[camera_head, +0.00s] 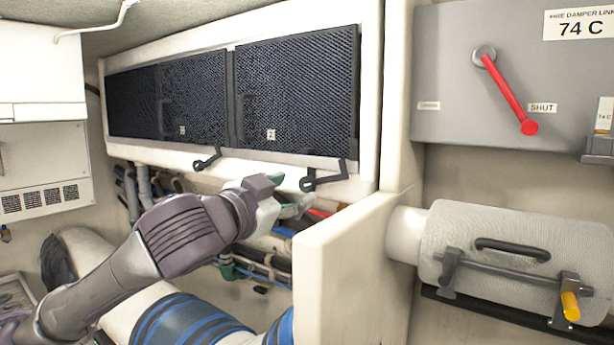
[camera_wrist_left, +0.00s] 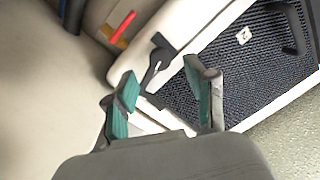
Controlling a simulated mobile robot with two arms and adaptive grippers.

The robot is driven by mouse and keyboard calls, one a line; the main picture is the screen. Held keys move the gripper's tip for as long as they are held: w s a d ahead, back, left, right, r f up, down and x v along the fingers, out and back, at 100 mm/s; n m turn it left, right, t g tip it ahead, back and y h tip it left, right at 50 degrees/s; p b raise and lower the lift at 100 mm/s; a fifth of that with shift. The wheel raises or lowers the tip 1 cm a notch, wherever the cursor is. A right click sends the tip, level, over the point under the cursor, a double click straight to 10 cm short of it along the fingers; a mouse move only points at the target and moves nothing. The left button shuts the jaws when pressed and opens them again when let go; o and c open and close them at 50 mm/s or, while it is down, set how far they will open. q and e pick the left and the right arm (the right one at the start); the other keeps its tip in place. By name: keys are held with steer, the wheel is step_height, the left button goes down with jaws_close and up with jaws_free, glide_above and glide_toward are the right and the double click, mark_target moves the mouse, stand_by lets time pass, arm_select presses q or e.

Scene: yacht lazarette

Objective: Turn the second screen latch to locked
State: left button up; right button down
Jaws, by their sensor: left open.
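The right one, the second screen (camera_head: 290,92), carries a small tag that reads 2 in the left wrist view (camera_wrist_left: 195,95). Its black latch (camera_head: 322,181) is at the screen's lower right edge, and it also shows in the left wrist view (camera_wrist_left: 156,62). The other screen (camera_head: 192,92) has a similar latch (camera_head: 207,160) below it. My left gripper (camera_head: 292,192) is open and empty, just left of the second latch. In the wrist view (camera_wrist_left: 160,78) the latch appears between the fingertips, with no clear contact.
Pipes and hoses (camera_head: 262,262) run below the frame. A cream partition (camera_head: 345,265) stands close to the right of my left gripper. Further right are a grey damper panel (camera_head: 450,100) with a red lever (camera_head: 508,90) and a wrapped cylinder (camera_head: 500,230).

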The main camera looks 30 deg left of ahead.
mark_target(304, 185)
arm_select(q)
steer(key=w+p, duration=0.1)
steer(key=w, duration=0.4)
steer(key=shift+w+d, duration=0.1)
steer(key=shift+w, duration=0.15)
steer(key=shift+w+p, duration=0.2)
steer(key=shift+p, duration=0.1)
steer(key=shift+w, duration=0.15)
steer(key=shift+c, duration=0.5)
jaws_close()
arm_select(e)
steer(key=shift+w+r, duration=0.9)
steer(key=shift+r, duration=0.25)
